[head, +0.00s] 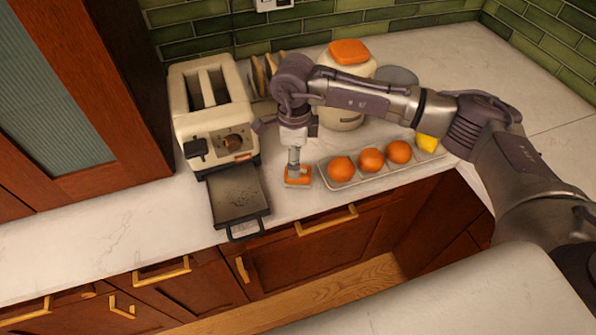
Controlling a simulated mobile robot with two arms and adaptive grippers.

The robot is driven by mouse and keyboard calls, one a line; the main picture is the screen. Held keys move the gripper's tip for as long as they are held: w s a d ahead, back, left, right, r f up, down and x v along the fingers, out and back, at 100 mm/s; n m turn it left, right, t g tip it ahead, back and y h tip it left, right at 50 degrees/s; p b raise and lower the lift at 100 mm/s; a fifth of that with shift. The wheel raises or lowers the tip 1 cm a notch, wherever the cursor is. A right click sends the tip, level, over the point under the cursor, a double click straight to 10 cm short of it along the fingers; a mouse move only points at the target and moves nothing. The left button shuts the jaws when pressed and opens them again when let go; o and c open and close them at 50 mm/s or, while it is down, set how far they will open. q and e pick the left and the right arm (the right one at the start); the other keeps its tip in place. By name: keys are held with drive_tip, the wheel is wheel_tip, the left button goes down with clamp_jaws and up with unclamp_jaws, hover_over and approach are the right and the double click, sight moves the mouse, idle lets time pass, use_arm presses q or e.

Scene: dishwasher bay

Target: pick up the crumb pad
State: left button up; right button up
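The crumb pad (298,177) is a small orange-edged block with a pale top and an upright grey handle. It is on the white counter, just right of the pulled-out crumb tray (238,193). My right gripper (293,140) points down directly over the pad, at the top of its handle. Its fingertips overlap the handle's top, so I cannot tell whether they grip it or stand around it. My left gripper is not in view.
A cream toaster (215,113) stands behind the tray. A pale tray (345,185) holding oranges (371,160) and a yellow item (427,143) lies to the right. A cream jar with an orange lid (349,52) stands behind my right arm. The counter at left front is clear.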

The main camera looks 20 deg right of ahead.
drive_tip(key=shift+s+f+p, duration=0.1)
drive_tip(key=shift+f+p, duration=0.3)
drive_tip(key=shift+f, duration=0.05)
drive_tip(key=f, duration=0.1)
drive_tip(key=f+p, duration=0.2)
drive_tip(key=shift+s+d+f, duration=0.1)
drive_tip(key=shift+d+f, duration=0.2)
drive_tip(key=shift+f, duration=0.55)
drive_tip(key=c, duration=1.2)
